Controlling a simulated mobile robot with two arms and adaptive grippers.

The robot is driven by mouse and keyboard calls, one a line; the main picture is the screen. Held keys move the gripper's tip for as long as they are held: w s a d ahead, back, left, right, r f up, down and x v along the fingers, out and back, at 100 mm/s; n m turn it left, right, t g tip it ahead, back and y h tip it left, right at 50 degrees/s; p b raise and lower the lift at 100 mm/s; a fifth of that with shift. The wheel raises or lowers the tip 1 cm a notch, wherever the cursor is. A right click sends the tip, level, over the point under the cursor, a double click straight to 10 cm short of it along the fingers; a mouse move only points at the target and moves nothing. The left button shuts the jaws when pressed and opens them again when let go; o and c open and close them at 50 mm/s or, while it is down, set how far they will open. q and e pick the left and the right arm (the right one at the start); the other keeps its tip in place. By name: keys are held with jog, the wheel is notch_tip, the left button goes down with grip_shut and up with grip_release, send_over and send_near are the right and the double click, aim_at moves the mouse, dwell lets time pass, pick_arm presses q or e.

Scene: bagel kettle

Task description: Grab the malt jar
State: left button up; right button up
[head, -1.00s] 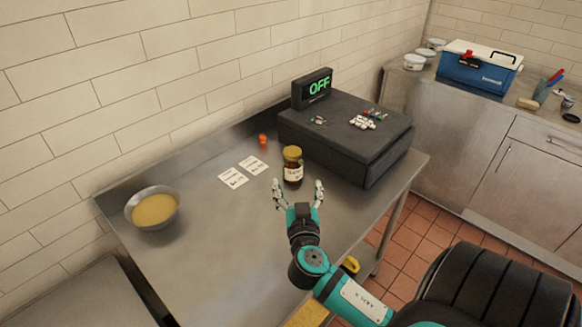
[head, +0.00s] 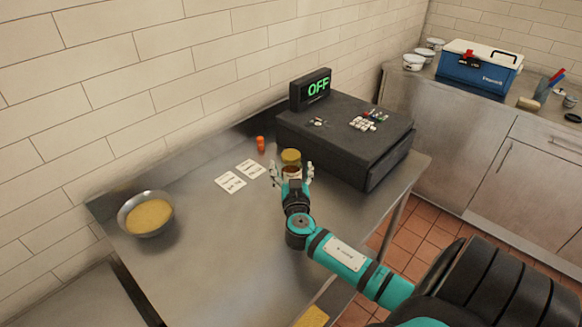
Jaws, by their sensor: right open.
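The malt jar (head: 291,157) is a small dark jar with a yellow lid and a pale label. It stands upright on the steel table (head: 190,265), just left of the black cash register. My right gripper (head: 291,168) is open, with one finger on each side of the jar's lower part. The gripper hides much of the jar's body and label. I cannot tell whether the fingers touch it. My left gripper is not in view.
The black register (head: 345,140) with an "OFF" display (head: 317,87) stands close to the jar's right. White cards (head: 230,182) and a small orange item (head: 260,144) lie to the left. A metal bowl (head: 167,226) of yellow contents stands at the table's left. A blue cooler (head: 478,73) sits on the back counter.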

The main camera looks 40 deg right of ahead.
aim_at(292, 161)
jog(key=shift+w+d, duration=0.4)
jog(key=shift+w, duration=0.2)
jog(key=shift+w+d+r+p, duration=0.3)
jog(key=shift+w+d+p, duration=0.1)
jog(key=shift+p, duration=0.15)
jog(key=p+x, duration=0.1)
jog(key=x, duration=0.2)
jog(key=shift+d+f, duration=0.2)
jog(key=shift+d, duration=0.05)
jog(key=shift+w+d+f+p, duration=0.1)
jog(key=shift+w+d+p, duration=0.15)
jog(key=shift+w+p, duration=0.1)
jog(key=shift+c, duration=0.4)
grip_shut()
